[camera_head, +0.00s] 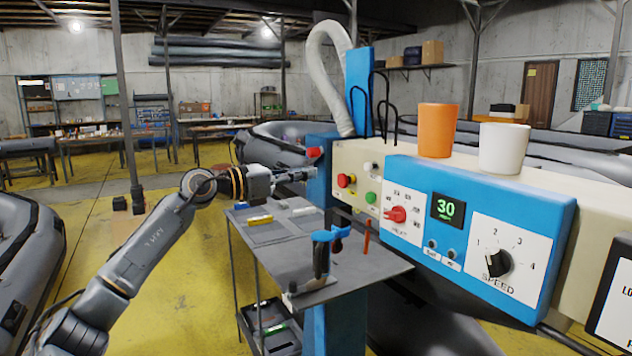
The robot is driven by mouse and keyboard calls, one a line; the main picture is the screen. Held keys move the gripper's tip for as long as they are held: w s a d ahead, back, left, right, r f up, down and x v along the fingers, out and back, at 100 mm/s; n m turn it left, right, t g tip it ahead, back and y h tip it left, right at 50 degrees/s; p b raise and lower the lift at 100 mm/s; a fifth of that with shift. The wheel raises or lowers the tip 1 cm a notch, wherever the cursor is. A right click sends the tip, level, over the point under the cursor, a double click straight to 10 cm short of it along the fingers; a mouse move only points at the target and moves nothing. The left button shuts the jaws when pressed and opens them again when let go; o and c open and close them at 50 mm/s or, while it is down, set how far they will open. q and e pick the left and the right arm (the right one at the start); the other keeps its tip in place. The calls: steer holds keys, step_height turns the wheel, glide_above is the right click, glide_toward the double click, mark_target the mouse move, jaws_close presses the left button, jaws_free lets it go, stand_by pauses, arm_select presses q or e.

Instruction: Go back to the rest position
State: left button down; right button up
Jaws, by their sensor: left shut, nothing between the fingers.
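My left arm comes in from the lower left and reaches up to the middle of the view. My left gripper (300,174) is shut and empty, pointing right. It is above the back of the grey tool table and in front of the left end of the blue and cream machine (480,225). The red knob (314,152) on the machine's end is close above the fingertips; I cannot tell whether they touch. My right gripper is not in view.
The grey table (375,268) holds a blue-handled tool (325,250) and small yellow items. An orange cup (437,130) and a white cup (503,148) stand on the machine. A post (125,110) and grey boat (25,250) are at left.

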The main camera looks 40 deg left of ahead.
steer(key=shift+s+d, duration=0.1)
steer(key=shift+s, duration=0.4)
